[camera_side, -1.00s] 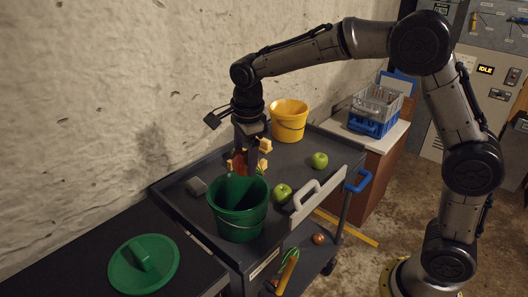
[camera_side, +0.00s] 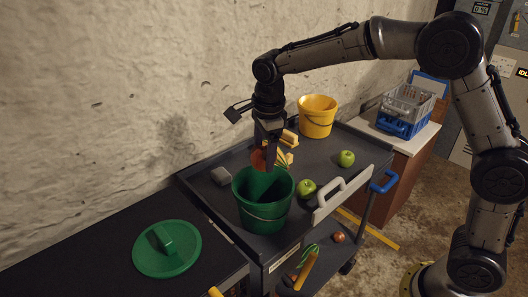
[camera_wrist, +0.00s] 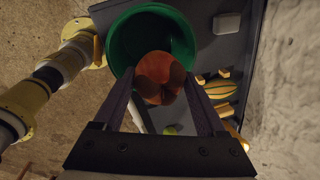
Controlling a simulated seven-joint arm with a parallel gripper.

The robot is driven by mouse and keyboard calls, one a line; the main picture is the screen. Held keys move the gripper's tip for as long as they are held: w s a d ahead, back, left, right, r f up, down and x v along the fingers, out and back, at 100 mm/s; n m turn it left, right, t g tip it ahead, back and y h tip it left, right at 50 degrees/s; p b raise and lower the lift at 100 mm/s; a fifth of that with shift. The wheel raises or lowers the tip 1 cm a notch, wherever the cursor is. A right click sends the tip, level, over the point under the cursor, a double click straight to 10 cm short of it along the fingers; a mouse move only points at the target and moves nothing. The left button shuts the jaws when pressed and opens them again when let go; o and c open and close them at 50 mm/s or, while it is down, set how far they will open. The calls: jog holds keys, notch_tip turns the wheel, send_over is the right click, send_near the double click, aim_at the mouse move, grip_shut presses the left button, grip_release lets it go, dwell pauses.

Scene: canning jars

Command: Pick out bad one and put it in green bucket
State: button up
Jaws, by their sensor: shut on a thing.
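My gripper (camera_side: 265,160) is shut on a reddish-brown apple (camera_side: 258,159). In the wrist view the apple (camera_wrist: 160,75) sits between the two fingers (camera_wrist: 163,85) and has dark brown patches. The green bucket (camera_side: 263,214) stands at the near left end of the grey cart, upright and without its lid. The gripper and apple are at the bucket's far rim in the side view. In the wrist view the apple overlaps the bucket (camera_wrist: 116,42), partly over its opening. Two green apples (camera_side: 306,188) (camera_side: 346,158) lie on the cart to the right of the bucket.
A yellow bucket (camera_side: 317,120) stands at the cart's far end. Yellow blocks (camera_side: 286,158) and a grey block (camera_side: 221,176) lie near the bucket. A green lid (camera_side: 166,250) rests on the dark surface at left. A white handled panel (camera_side: 330,202) lines the cart's front edge.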

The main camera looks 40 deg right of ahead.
notch_tip(320, 180, down, 13)
dwell(2.4)
jog(key=shift+f, duration=2.7)
dwell(2.3)
